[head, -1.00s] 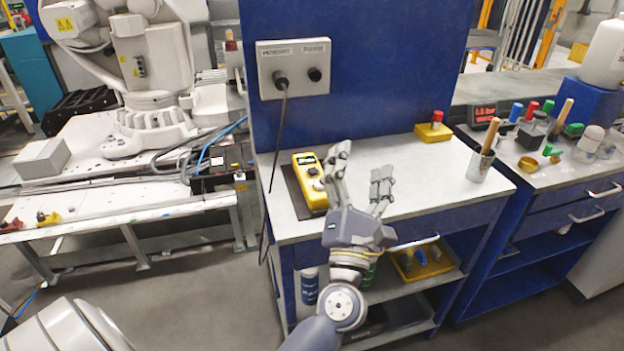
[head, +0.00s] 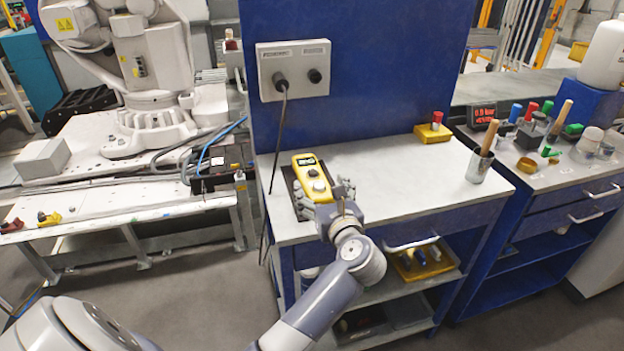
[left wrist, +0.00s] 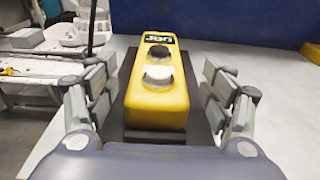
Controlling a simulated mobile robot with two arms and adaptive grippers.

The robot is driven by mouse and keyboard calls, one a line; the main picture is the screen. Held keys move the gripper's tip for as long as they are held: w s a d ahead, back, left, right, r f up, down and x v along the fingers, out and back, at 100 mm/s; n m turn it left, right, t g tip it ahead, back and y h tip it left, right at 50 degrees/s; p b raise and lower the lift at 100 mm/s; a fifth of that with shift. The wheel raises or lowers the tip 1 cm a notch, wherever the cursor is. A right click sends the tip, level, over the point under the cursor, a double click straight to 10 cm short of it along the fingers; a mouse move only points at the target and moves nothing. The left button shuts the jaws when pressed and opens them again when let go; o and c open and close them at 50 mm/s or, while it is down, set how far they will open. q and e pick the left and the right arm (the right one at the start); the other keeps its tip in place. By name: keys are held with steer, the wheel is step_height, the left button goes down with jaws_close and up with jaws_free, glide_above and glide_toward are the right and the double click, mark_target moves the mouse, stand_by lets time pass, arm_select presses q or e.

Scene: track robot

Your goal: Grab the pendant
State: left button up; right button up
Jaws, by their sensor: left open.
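The yellow pendant (head: 313,180) lies on a dark mat (head: 291,188) on the left part of the grey worktop, with a small dark display at its far end and round buttons on top. My left gripper (head: 322,192) is low at its near end. In the left wrist view the pendant (left wrist: 158,100) lies lengthwise between the two open fingers of my left gripper (left wrist: 160,98), with a gap on both sides. The gripper is open and empty. My right gripper is not in view.
A grey socket box (head: 293,69) with a hanging black cable (head: 280,135) is on the blue back panel. A yellow block with a red knob (head: 433,132) and a metal cup with a wooden handle (head: 480,165) stand farther right. The worktop's middle is clear.

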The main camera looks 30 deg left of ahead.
mark_target(315, 179)
arm_select(q)
steer(key=p+x, duration=0.1)
steer(key=x, duration=0.4)
steer(key=shift+f, duration=0.1)
steer(key=shift+s, duration=0.1)
steer(key=c, duration=1.6)
steer(key=shift+o, duration=0.2)
